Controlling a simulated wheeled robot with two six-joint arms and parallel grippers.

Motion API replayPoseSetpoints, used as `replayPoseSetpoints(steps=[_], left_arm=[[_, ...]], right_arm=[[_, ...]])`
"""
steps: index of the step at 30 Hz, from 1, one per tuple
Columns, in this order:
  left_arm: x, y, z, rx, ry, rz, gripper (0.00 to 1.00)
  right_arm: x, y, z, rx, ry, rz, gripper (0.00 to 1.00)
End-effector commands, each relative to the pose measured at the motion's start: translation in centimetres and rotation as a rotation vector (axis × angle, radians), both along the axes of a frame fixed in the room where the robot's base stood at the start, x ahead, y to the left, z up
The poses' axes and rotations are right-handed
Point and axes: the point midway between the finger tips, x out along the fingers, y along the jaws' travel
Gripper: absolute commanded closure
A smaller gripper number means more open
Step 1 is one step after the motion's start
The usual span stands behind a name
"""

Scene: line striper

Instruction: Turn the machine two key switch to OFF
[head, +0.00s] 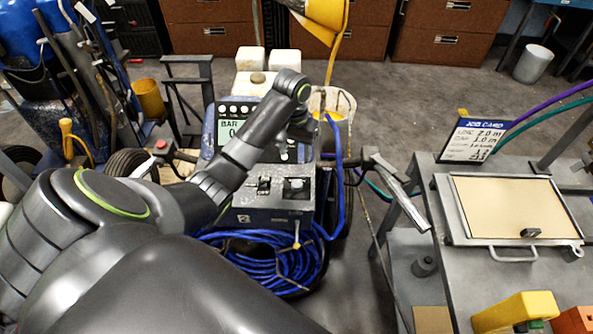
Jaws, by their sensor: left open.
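The line striper has a grey control box (272,208) with a "2" label on its front. A small lever with a pale tip (297,236) is on the box's front. My left arm reaches across from the left, and my left gripper (301,130) is open, above and behind the box, apart from the switches. The arm partly hides the display. My right gripper is out of view.
A pressure display (233,128) reading "BAR" stands behind the box. A coiled blue hose (265,262) lies below it. A grey bench (440,215) with a tan-topped tray (510,207) and a job card (473,138) stands at right. Handlebars (395,172) flank the machine.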

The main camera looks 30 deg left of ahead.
Motion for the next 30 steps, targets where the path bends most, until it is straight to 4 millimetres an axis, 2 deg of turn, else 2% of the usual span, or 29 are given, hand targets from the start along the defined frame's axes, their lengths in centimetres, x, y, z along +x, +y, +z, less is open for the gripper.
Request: replayPoseSetpoints(steps=[1,24,27,30], left_arm=[[0.0,0.0,-1.3,0.0,0.0,0.0,0.48],[0.0,-0.3,-10.0,0.0,0.0,-0.001,0.48],[0.0,-0.3,-11.0,0.0,0.0,-0.001,0.48],[0.0,-0.5,-12.3,-0.001,0.002,0.0,0.48]], right_arm=[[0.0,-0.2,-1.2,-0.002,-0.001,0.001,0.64],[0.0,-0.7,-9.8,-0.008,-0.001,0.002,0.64],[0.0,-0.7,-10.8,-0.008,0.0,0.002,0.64],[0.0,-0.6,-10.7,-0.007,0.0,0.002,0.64]])
